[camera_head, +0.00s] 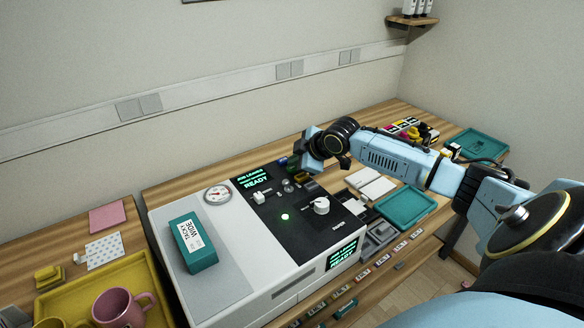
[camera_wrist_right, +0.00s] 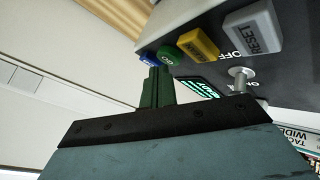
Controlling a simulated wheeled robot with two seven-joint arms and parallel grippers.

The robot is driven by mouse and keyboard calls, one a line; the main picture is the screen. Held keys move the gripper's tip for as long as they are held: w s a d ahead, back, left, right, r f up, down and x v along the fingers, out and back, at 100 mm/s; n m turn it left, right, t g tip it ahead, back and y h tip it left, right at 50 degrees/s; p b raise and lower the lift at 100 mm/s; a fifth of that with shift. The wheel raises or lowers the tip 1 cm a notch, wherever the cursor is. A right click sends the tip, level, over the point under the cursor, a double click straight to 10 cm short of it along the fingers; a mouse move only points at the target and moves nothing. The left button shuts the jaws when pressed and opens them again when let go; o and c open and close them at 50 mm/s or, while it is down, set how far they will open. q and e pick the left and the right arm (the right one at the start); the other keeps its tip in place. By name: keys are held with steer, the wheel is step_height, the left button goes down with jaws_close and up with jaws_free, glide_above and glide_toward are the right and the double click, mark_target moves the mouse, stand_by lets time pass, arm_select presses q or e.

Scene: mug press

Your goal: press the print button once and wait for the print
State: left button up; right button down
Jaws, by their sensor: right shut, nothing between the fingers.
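The press (camera_head: 265,290) is a white machine with a black control panel (camera_head: 272,207). Its screen (camera_head: 256,181) reads READY in green. In the right wrist view a row holds a blue button (camera_wrist_right: 147,58), a green button (camera_wrist_right: 166,56), a yellow button (camera_wrist_right: 198,45) and a grey RESET button (camera_wrist_right: 252,28). I cannot read which is the print button. My right gripper (camera_wrist_right: 157,76) is shut and empty, its fingertips close to the blue and green buttons; touching or apart, I cannot tell. In the head view this gripper (camera_head: 297,165) hangs over the panel's back edge. My left gripper is out of view.
A teal TACKY WIDE box (camera_head: 193,243) lies on the press's grey plate. A yellow tray (camera_head: 128,272) with mugs stands at the left. A teal tray (camera_head: 404,207) lies right of the press. A toggle switch (camera_wrist_right: 241,78) sits near the buttons.

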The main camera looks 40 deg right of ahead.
mark_target(295, 169)
steer(key=shift+f, duration=0.5)
stand_by(0.6)
steer(key=shift+r+p, duration=0.9)
steer(key=shift+p, duration=0.1)
step_height(295, 169, up, 5)
steer(key=p, duration=0.5)
steer(key=shift+r, duration=0.1)
stand_by(0.5)
